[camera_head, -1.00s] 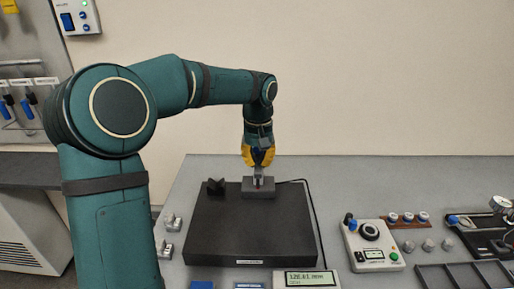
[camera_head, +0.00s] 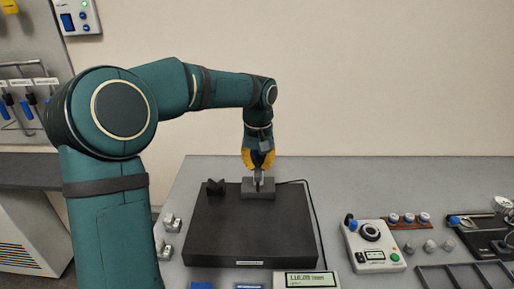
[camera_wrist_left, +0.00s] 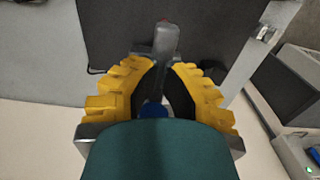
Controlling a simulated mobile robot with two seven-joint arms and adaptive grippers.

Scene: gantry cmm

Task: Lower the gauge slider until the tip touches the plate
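The dark granite plate (camera_head: 225,235) lies on the bench. At its back edge stands the height gauge on a grey base block (camera_head: 262,193). My left gripper (camera_head: 258,163), with yellow fingers, is over this base, pointing down. In the left wrist view the gripper (camera_wrist_left: 165,88) has its dark pads closed in on the gauge slider, of which a blue part (camera_wrist_left: 153,109) shows between the fingers. A grey gauge part (camera_wrist_left: 166,42) reaches out beyond the fingertips. The fingers hide most of the slider, and I cannot tell whether the tip touches the plate. My right gripper is not in view.
A digital readout (camera_head: 306,280) stands at the plate's front edge; its digits are blurred. A black V-shaped block (camera_head: 215,187) sits left of the gauge. A control box with a joystick (camera_head: 373,247) stands to the right. A cable runs along the plate's right side.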

